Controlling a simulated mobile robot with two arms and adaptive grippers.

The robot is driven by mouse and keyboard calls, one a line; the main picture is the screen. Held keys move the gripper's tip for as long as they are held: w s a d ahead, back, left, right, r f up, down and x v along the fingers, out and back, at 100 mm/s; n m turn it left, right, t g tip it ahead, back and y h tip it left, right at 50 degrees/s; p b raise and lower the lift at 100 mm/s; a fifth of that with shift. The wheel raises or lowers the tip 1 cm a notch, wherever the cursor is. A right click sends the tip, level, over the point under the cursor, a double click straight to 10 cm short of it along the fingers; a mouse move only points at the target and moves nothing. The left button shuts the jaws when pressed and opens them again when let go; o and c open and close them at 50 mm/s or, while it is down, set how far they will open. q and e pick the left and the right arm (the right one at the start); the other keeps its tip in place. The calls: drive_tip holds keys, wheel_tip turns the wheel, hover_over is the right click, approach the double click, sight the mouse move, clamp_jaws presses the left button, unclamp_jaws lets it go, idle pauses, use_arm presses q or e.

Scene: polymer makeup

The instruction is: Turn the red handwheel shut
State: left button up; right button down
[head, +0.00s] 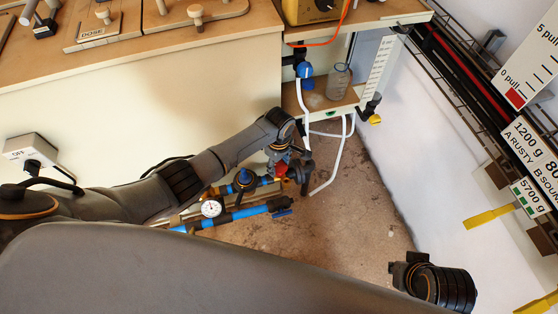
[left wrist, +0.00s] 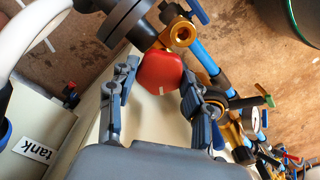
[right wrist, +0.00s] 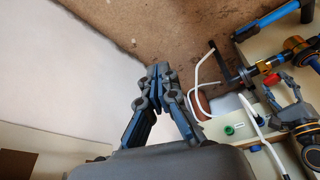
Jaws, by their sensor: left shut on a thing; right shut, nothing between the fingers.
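The red handwheel (left wrist: 160,72) sits on brass-and-blue pipework (left wrist: 208,62). In the left wrist view it lies between the two fingers of my left gripper (left wrist: 158,88), which is shut on it. In the head view the handwheel (head: 281,169) is a small red patch at the end of my left arm, partly hidden by the gripper (head: 288,160). My right gripper (right wrist: 158,76) is shut and empty in the right wrist view, away from the pipework. The handwheel also shows small in the right wrist view (right wrist: 272,79), beside my left gripper.
A pressure gauge (head: 211,208) and blue pipes (head: 245,212) lie close by the left gripper. White hoses (head: 337,160) hang from a shelf (head: 318,101) behind it. A long bench (head: 150,60) stands at the left. The floor (head: 360,215) towards the right wall is clear.

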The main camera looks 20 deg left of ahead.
use_arm(q)
drive_tip(key=shift+s+r+m+p, duration=0.1)
drive_tip(key=shift+m+p, duration=0.7)
drive_tip(key=shift+p, duration=0.3)
drive_tip(key=m+p, duration=0.1)
drive_tip(key=m, duration=0.1)
drive_tip(key=shift+m, duration=0.4)
drive_tip(key=shift+m+p, duration=0.45)
drive_tip(key=shift+m, duration=0.35)
drive_tip(key=m, duration=0.2)
drive_tip(key=shift+m, duration=0.4)
drive_tip(key=m, duration=0.4)
drive_tip(key=shift+m+p, duration=0.3)
drive_tip(key=shift+p, duration=0.1)
drive_tip(key=m, duration=0.4)
drive_tip(key=shift+m, duration=0.3)
drive_tip(key=m, duration=0.3)
drive_tip(key=shift+m, duration=0.3)
drive_tip(key=m, duration=0.2)
drive_tip(key=shift+m, duration=0.3)
drive_tip(key=m, duration=0.2)
drive_tip(key=shift+m, duration=1)
use_arm(e)
wheel_tip(320, 180, down, 18)
drive_tip(key=s+g, duration=0.1)
drive_tip(key=s, duration=0.1)
drive_tip(key=shift+f, duration=0.2)
drive_tip(key=shift+s+f, duration=0.1)
drive_tip(key=shift+s, duration=0.15)
